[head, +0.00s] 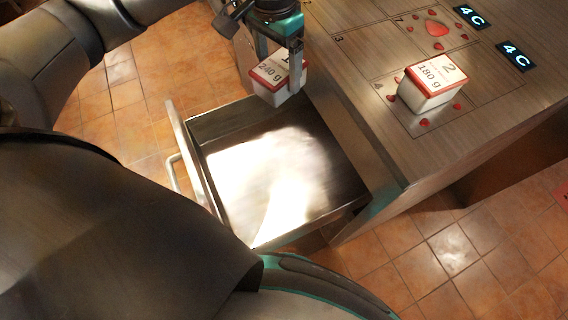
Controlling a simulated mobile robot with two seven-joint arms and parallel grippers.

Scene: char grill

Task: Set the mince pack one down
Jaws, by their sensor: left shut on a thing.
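Mince pack one (269,74) is a white box with a red-edged label reading 1 and 240 g. It is in my left gripper (282,66), which is shut on it. The pack is in the air over the back edge of the open drawer, beside the counter's left edge. Part of the pack is hidden behind a finger. My right gripper does not show.
The open metal drawer (226,128) is empty, with bright glare on its floor. A second pack (431,90), marked 2 and 180 g, sits on the counter (395,155) among printed outlines and red marks. Two 4 C displays (516,55) lie at the upper right.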

